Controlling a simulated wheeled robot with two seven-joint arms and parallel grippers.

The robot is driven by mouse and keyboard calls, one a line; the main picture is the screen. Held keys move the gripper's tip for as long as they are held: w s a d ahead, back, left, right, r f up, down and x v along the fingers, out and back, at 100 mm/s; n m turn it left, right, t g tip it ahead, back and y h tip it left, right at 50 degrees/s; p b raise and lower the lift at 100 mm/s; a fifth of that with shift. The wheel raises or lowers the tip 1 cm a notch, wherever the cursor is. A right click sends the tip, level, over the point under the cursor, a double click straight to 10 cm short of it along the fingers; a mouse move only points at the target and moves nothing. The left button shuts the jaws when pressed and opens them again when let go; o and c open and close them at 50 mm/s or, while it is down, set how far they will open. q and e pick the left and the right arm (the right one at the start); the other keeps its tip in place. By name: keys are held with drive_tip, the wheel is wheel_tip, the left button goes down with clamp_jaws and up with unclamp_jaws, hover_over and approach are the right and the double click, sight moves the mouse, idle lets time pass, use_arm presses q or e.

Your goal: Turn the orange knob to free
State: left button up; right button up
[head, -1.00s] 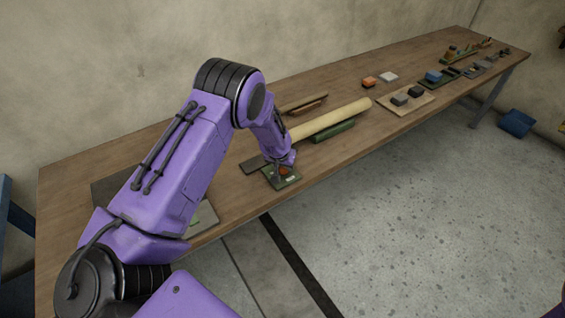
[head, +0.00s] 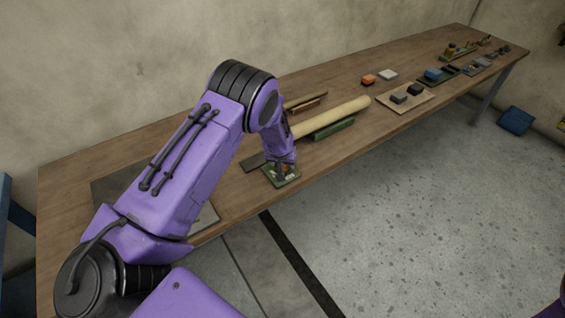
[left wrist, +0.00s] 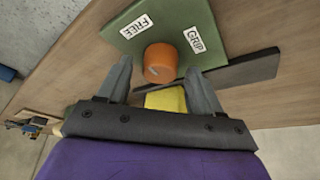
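The orange knob (left wrist: 161,62) sits on a green plate (left wrist: 137,38) with white labels reading FREE (left wrist: 140,26) and GRIP (left wrist: 194,39). A small pale mark shows on the knob's face; its exact pointing is hard to tell. In the head view the plate (head: 291,180) lies near the table's front edge, the knob partly covered by my gripper. My left gripper (left wrist: 158,70) is open, its two fingers either side of the knob's near part, with gaps in the wrist view. Whether they touch it I cannot tell. My right gripper is out of view.
A long cream roll (head: 335,117) lies behind the plate, with a green block (head: 333,130) beside it. A dark flat bar (left wrist: 240,72) runs by the plate. Boards with small blocks (head: 405,97) stand farther right on the wooden table (head: 225,128).

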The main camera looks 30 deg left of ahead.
use_arm(q)
drive_tip(key=b+v, duration=0.1)
drive_tip(key=v, duration=0.9)
drive_tip(key=shift+r+b, duration=0.25)
drive_tip(key=shift+b, duration=0.1)
drive_tip(key=shift+s, duration=0.15)
